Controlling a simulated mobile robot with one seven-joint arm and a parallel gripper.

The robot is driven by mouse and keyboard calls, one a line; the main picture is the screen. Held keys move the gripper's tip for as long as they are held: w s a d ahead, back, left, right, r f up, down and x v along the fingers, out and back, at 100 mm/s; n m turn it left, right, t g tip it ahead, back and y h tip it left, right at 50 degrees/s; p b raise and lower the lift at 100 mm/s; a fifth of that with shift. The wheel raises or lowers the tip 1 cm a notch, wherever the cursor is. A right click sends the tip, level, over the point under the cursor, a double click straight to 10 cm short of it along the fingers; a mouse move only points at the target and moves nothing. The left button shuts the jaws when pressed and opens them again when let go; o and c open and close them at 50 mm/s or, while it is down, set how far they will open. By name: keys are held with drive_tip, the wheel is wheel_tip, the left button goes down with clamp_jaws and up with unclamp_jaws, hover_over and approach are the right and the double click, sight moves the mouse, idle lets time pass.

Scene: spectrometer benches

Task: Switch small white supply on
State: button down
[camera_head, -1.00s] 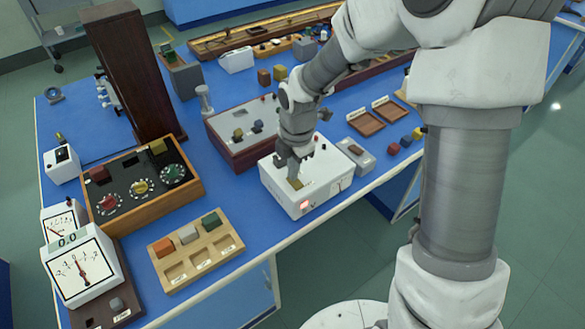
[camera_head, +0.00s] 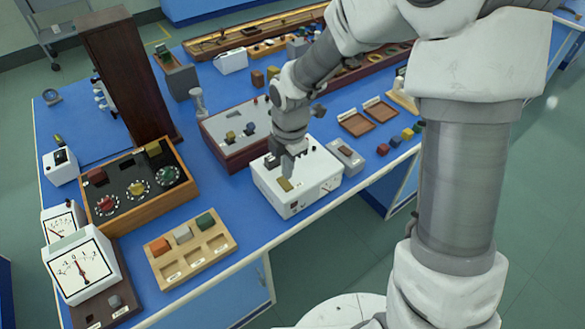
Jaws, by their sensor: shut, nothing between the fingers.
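A white supply box (camera_head: 272,193) stands near the front edge of the blue bench. A smaller white box (camera_head: 61,166) with a black switch-like part on top stands at the bench's left edge. I cannot tell which box is the small white supply.
A wooden box with dials (camera_head: 140,190), a block tray (camera_head: 192,250) and a white meter (camera_head: 82,266) stand to the left. A dark red case (camera_head: 225,135) lies behind the white box. A grey box (camera_head: 345,157) is close on its right.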

wheel_tip(320, 180, up, 10)
drive_tip(key=s+p, duration=0.1)
drive_tip(key=shift+s+d+r, duration=0.15)
drive_tip(key=shift+d+r, duration=0.05)
drive_tip(key=shift+d, duration=0.2)
